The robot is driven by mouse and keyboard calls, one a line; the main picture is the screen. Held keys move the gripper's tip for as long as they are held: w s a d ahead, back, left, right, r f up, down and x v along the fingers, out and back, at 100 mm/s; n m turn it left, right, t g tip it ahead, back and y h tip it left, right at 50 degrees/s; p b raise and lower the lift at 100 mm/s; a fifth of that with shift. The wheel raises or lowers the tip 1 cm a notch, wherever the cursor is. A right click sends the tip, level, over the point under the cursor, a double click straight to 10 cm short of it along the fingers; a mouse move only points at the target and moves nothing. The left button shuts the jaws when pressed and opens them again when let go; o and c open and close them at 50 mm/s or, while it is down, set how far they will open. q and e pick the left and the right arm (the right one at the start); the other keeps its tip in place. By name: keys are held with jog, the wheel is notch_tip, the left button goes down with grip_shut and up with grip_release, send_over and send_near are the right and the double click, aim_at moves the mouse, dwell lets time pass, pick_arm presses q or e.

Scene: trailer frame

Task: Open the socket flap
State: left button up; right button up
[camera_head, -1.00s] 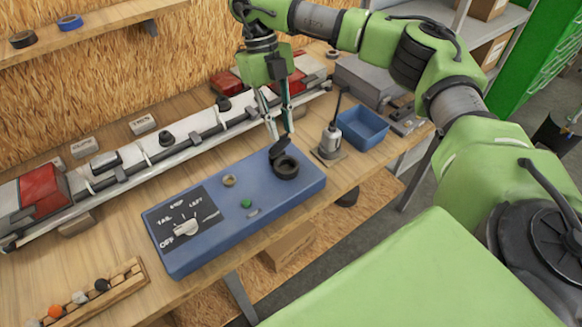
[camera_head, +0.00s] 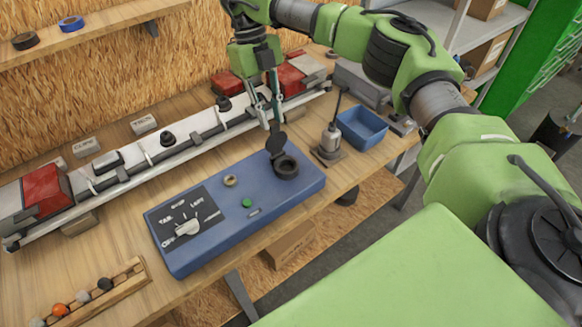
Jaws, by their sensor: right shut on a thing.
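The black round socket (camera_head: 286,167) sits at the far right end of the blue control box (camera_head: 215,235). Its black flap (camera_head: 276,142) stands raised at the back edge of the socket ring, and the round opening shows in front of it. My right gripper (camera_head: 272,118) points down from above, just behind the socket. Its fingers are shut on the top of the flap; the exact contact is small and partly hidden. My left gripper is not in view.
The box also carries a rotary knob (camera_head: 187,227), a green button (camera_head: 247,202) and a brass ring (camera_head: 230,180). A grey device with an upright cable (camera_head: 331,140) and a blue bin (camera_head: 361,128) stand right of the socket. A trailer light bar (camera_head: 150,150) runs behind.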

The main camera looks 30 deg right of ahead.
jog(key=shift+w, duration=0.6)
jog(key=shift+w+a+f, duration=0.1)
jog(key=shift+w+f, duration=0.05)
jog(key=shift+w, duration=0.3)
jog(key=o, duration=0.8)
notch_tip(320, 180, up, 5)
jog(key=p, duration=0.4)
jog(key=shift+s+f, duration=0.1)
